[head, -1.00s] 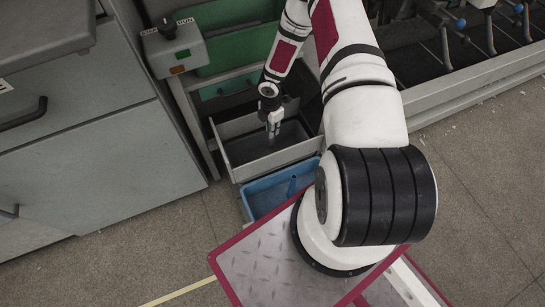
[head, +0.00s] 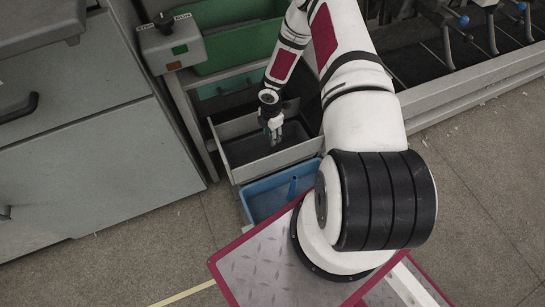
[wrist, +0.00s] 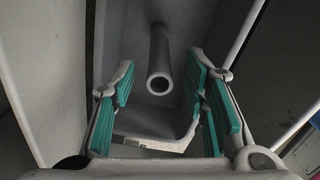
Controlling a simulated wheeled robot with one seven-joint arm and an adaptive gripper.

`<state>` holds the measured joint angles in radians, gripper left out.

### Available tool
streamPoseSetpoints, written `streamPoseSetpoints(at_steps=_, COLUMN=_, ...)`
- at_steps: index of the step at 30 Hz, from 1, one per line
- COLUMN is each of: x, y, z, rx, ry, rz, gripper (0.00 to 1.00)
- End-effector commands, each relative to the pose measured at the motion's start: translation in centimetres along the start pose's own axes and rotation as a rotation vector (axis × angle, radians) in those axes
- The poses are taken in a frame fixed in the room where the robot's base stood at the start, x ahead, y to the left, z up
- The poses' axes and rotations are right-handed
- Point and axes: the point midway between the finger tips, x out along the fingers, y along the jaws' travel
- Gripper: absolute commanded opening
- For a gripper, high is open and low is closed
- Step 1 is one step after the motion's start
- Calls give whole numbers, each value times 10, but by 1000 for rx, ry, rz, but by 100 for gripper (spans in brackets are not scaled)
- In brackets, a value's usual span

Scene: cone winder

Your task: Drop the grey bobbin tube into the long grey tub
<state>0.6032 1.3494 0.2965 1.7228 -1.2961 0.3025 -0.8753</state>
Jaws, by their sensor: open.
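The long grey tub (head: 278,163) sits low beside the machine, in front of the green bins. My gripper (head: 272,139) is over the tub, pointing down, with its fingers apart. In the wrist view my gripper (wrist: 163,100) shows its teal pads spread wide on both sides. The grey bobbin tube (wrist: 159,58) shows between them, its hollow end facing the camera, and no pad touches it. It is seen against the inside of the tub (wrist: 125,30); I cannot tell whether it rests on the floor. I cannot make out the tube in the head view.
A blue tub (head: 270,194) stands just in front of the grey tub. Green bins (head: 235,45) are behind it. A grey cabinet (head: 80,130) is at the left, and a control box (head: 172,42) stands above the tub's left end. Open floor lies at right.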

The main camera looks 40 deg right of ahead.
Motion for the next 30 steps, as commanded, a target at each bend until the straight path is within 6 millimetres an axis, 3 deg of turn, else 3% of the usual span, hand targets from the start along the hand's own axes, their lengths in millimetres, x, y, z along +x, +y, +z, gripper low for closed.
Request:
streamPoseSetpoints(at_steps=5, x=-11, y=1, z=1, rx=-1, ry=-1, rz=3, gripper=41)
streamPoseSetpoints(at_steps=21, x=-107, y=1, z=1, rx=1, ry=-2, rz=2, gripper=41)
streamPoseSetpoints(at_steps=30, x=-120, y=0, z=0, rx=-1, ry=0, rz=0, gripper=41)
